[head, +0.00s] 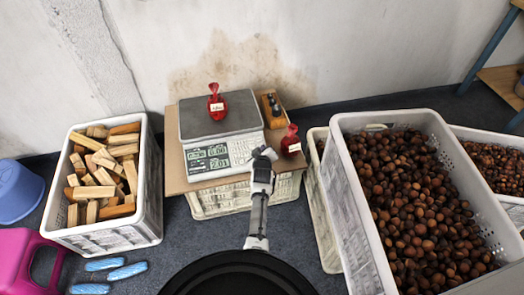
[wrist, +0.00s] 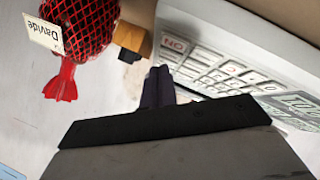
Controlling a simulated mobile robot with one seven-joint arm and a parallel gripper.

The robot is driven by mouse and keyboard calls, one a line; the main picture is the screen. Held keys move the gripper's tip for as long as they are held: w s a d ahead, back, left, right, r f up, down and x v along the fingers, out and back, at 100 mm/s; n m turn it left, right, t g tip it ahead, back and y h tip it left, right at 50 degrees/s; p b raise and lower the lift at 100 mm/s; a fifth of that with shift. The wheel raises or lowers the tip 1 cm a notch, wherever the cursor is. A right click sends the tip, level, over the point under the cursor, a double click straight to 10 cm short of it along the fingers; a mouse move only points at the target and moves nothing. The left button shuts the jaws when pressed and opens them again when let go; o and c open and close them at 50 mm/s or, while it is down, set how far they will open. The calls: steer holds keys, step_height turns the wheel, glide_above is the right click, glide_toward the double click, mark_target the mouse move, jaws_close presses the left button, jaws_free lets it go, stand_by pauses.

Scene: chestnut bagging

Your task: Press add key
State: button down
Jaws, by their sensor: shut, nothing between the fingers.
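The scale (head: 221,135) has a grey pan, two lit displays and a white front panel. In the wrist view its keypad (wrist: 225,72) shows several pale keys at an angle; I cannot make out which one is the add key. My gripper (head: 265,153) is at the right end of the front panel, by the keypad, and covers part of it. In the wrist view its dark fingers (wrist: 158,86) are shut and empty, close to the keypad's edge near a red-lettered mark. I cannot tell whether they touch a key.
A red net bag (head: 216,106) sits on the pan. Another labelled red bag (head: 291,143) stands right of the scale on the board (head: 178,174), near a wooden weight block (head: 282,120). Crates of wood (head: 150,205) and chestnuts (head: 350,215) flank the scale.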

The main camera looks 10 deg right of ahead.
steer(key=shift+w+f+b, duration=0.1)
steer(key=shift+f+b, duration=0.2)
steer(key=shift+b, duration=0.2)
steer(key=shift+w+r, duration=0.1)
stand_by(0.9)
steer(key=shift+b, duration=0.35)
steer(key=shift+s+f, duration=0.45)
steer(key=shift+f, duration=0.05)
steer(key=shift+d+r+p, duration=0.1)
steer(key=shift+r+p, duration=0.05)
steer(key=shift+p, duration=0.15)
steer(key=shift+s+r+p, duration=0.35)
steer(key=shift+r+p, duration=0.2)
steer(key=shift+p, duration=0.65)
steer(key=shift+s+r+p, duration=0.15)
steer(key=shift+r+p, duration=0.4)
steer(key=shift+r, duration=0.1)
steer(key=shift+s+r+p, duration=0.15)
steer(key=shift+r+p, duration=0.35)
steer(key=shift+r, duration=0.1)
